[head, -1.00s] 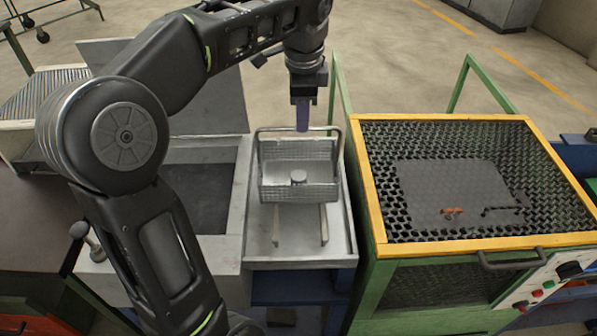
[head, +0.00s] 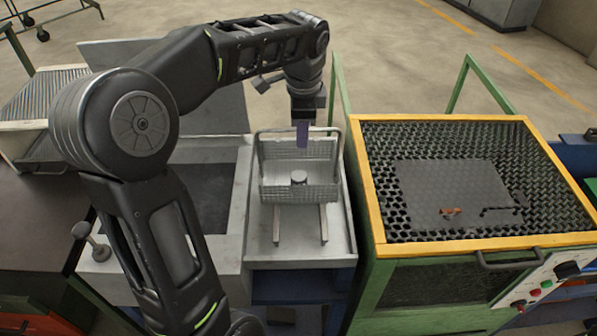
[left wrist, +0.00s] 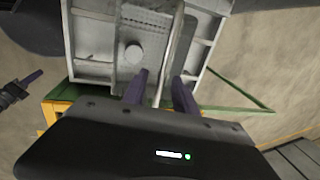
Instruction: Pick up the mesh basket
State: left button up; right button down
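The mesh basket (head: 299,180) is a grey wire box with a tall hoop handle and a small round part inside. It sits upright on two rails in a metal tray (head: 340,237). My left gripper (head: 302,142) points down at the top of the handle. In the left wrist view, its two purple fingers (left wrist: 161,93) stand apart on either side of the handle bar (left wrist: 169,62), with gaps showing. The basket (left wrist: 150,22) fills the top of that view. A dark gripper with a purple finger, apparently my right one (left wrist: 30,80), shows at the left edge.
A green frame with a yellow rim and mesh top (head: 372,185) stands right of the tray, holding small brown and black pieces. A dark-floored basin (head: 240,215) adjoins the tray on the left. A grey panel stands behind that basin.

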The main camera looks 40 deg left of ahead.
pick_arm(q)
jog(key=shift+c, duration=0.2)
grip_shut()
dwell(0.3)
dwell(1.0)
jog(key=shift+r, duration=0.1)
